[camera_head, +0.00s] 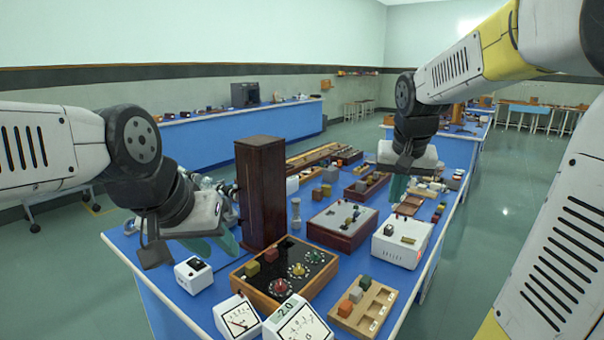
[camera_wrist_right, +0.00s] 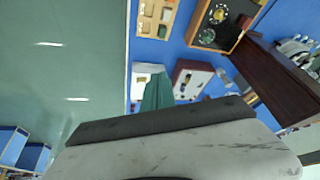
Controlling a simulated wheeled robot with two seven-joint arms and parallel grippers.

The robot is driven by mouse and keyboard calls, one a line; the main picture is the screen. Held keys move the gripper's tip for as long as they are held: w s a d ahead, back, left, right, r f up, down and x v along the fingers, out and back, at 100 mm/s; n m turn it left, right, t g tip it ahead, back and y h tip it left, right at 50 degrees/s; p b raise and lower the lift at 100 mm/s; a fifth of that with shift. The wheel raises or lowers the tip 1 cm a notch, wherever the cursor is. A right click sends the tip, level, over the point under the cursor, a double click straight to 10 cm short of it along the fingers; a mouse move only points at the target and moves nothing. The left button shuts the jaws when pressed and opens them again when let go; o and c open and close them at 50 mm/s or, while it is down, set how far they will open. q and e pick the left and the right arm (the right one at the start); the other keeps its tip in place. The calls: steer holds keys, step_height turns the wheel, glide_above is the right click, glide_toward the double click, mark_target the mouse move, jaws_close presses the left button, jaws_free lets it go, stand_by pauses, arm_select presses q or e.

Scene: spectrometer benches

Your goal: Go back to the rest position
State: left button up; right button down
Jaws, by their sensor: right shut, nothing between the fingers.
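My right gripper (camera_head: 397,188) is over the right side of the blue bench (camera_head: 165,290), fingers pointing down. It is shut with nothing in it. In the right wrist view its teal fingers (camera_wrist_right: 157,92) show as one narrow shape in front of the white box. My left gripper (camera_head: 215,244) is at the left of the bench, close to the tall dark wooden column (camera_head: 262,190). Its teal fingers point down and to the right, and no held object shows. I cannot tell how far apart they are.
Near the grippers stand a white box (camera_head: 398,247), a red-sided box (camera_head: 340,232), a wooden-framed panel with dials (camera_head: 300,277), a small block tray (camera_head: 365,310) and two meters (camera_head: 238,318). Another blue bench (camera_head: 210,138) stands behind. The floor (camera_head: 510,190) at right is clear.

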steer(key=s+a+n+y, duration=0.1)
steer(key=s+a, duration=0.2)
steer(key=s, duration=0.6)
steer(key=s+a+f+n+t+y, duration=0.1)
steer(key=s+a+n, duration=0.1)
steer(key=s, duration=0.7)
steer(key=shift+a+f+t+y, duration=0.2)
steer(key=shift+a+t+y, duration=0.1)
steer(key=shift+a, duration=0.6)
